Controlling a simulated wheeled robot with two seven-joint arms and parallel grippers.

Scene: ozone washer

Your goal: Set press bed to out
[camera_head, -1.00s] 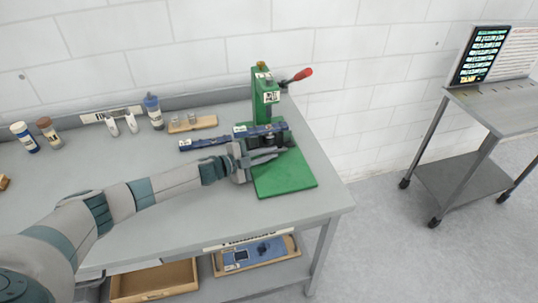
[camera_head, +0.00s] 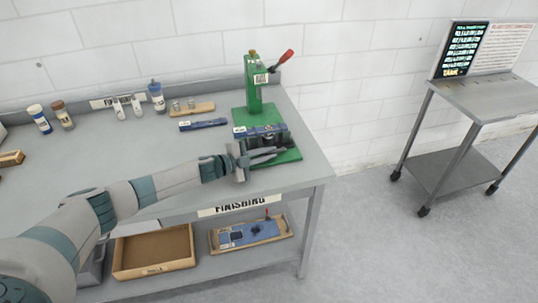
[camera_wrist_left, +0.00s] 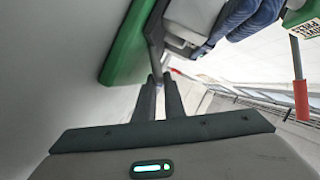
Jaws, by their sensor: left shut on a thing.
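The green press (camera_head: 254,88) stands at the right end of the table, with a red-tipped lever (camera_head: 287,55). Its press bed (camera_head: 262,134), blue with a dark fixture on it, sits over the front part of the green base (camera_head: 290,156), clear in front of the column. My left gripper (camera_head: 266,155) is at the bed's front side, with its jaws shut on a part of the bed. In the left wrist view the fingers (camera_wrist_left: 166,84) meet at a dark bar; the exact contact is partly hidden. My right gripper is out of view.
A lower shelf holds trays (camera_head: 152,253). A grey cart (camera_head: 483,98) stands at the right, with open floor between.

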